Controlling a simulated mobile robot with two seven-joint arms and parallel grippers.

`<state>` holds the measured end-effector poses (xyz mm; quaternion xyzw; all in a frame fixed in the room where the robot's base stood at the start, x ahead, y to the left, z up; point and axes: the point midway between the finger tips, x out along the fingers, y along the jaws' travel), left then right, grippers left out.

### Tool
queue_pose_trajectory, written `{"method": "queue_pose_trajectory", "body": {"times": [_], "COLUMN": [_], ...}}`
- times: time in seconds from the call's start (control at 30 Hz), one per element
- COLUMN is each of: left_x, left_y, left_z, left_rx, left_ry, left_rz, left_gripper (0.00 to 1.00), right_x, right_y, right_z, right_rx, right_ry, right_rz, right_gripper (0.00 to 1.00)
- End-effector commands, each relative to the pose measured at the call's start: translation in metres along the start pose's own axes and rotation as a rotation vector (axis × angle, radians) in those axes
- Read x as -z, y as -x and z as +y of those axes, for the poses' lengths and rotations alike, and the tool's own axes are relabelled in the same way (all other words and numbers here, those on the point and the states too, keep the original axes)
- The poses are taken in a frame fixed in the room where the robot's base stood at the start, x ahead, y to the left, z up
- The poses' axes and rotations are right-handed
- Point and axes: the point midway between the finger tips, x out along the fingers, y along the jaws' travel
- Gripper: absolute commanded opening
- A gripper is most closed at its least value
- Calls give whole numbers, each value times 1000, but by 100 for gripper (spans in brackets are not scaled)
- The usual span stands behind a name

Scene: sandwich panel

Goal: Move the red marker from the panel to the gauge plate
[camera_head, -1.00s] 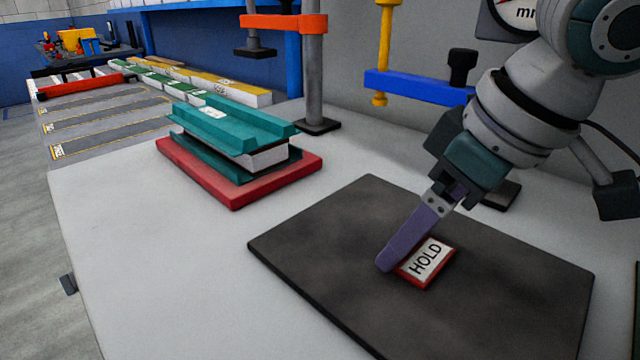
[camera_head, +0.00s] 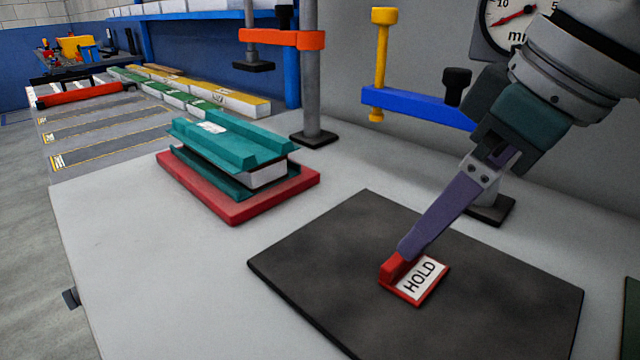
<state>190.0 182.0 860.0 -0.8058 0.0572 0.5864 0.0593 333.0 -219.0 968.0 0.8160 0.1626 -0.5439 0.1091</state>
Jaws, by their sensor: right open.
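The red marker (camera_head: 419,279), with a white HOLD label and a raised red grip at its left end, lies flat on the dark gauge plate (camera_head: 330,262). My right gripper (camera_head: 408,249) is open, its purple fingers pointing down just above and behind the marker's grip. The fingers overlap in this view, so I cannot tell whether a tip still touches the grip. The panel (camera_head: 228,147), teal with a white core, sits on a red base (camera_head: 237,208) to the left. No red marker shows on it. My left gripper is not in view.
A clamp with an orange arm (camera_head: 283,38) stands behind the panel. A blue arm (camera_head: 418,108) with a yellow screw and a dial gauge (camera_head: 505,22) stand behind the plate. The pale tabletop (camera_head: 140,255) is clear at the front left.

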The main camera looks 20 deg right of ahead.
Motion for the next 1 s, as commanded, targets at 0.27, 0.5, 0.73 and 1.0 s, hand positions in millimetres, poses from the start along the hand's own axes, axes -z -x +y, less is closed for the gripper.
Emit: {"method": "queue_pose_trajectory", "body": {"times": [0.27, 0.5, 0.73, 1.0], "left_x": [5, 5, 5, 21], "left_y": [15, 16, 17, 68], "left_z": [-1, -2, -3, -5], "left_rx": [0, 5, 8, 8], "left_ry": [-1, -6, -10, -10], "left_rz": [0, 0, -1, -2], "left_gripper": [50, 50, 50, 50], "right_x": [1, 0, 1, 22], "right_y": [51, 59, 59, 65], "right_z": [1, 0, -2, -63], "right_rx": [-1, 1, 4, 95], "right_ry": [-1, -1, 4, 163], "right_rz": [0, -2, -1, 77], "right_gripper": [100, 100, 100, 100]}}
